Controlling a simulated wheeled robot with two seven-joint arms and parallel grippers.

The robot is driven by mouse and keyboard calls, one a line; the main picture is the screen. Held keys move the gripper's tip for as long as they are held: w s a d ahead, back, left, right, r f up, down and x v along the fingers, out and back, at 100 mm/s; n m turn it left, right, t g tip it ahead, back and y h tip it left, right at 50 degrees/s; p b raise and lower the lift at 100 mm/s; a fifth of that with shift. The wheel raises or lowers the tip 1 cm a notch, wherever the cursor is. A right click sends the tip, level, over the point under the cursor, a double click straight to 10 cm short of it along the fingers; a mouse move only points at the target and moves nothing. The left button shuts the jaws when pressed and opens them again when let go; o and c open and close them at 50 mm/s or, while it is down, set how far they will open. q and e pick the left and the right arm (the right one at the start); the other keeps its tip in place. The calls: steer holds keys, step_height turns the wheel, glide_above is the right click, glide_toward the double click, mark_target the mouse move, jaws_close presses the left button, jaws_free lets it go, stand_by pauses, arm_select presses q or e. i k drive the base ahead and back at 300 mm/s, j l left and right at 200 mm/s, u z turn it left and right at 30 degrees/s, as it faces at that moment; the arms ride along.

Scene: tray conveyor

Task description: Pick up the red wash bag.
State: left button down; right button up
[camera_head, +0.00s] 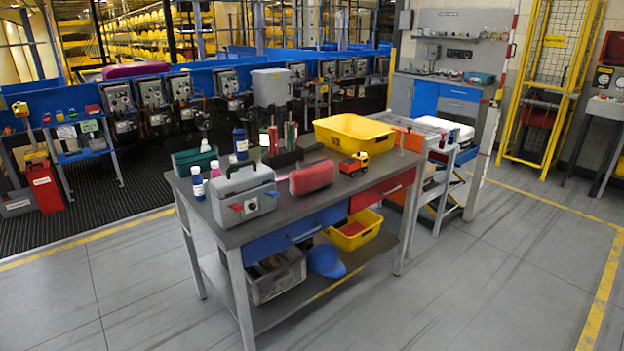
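The red wash bag (312,178) appears to be the soft, rounded red item lying on the grey top of the workbench (345,200), near its front edge. Neither of my grippers shows in the head view.
A yellow tub (354,132) and a toy truck (354,163) stand behind and right of the bag. Bottles (198,184) and a green bin (195,160) stand at the left. Below are a grey crate (277,283) and a yellow bin (352,236). Floor in front is clear.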

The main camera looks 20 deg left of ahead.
mark_target(311, 177)
steer(key=i+j+u, duration=0.1)
steer(key=i+j, duration=0.25)
steer(key=i+j+u, duration=0.1)
steer(key=i+j, duration=0.2)
steer(key=i, duration=0.25)
steer(key=i+j+u, duration=0.1)
steer(key=i+j, duration=0.15)
steer(key=i, duration=0.2)
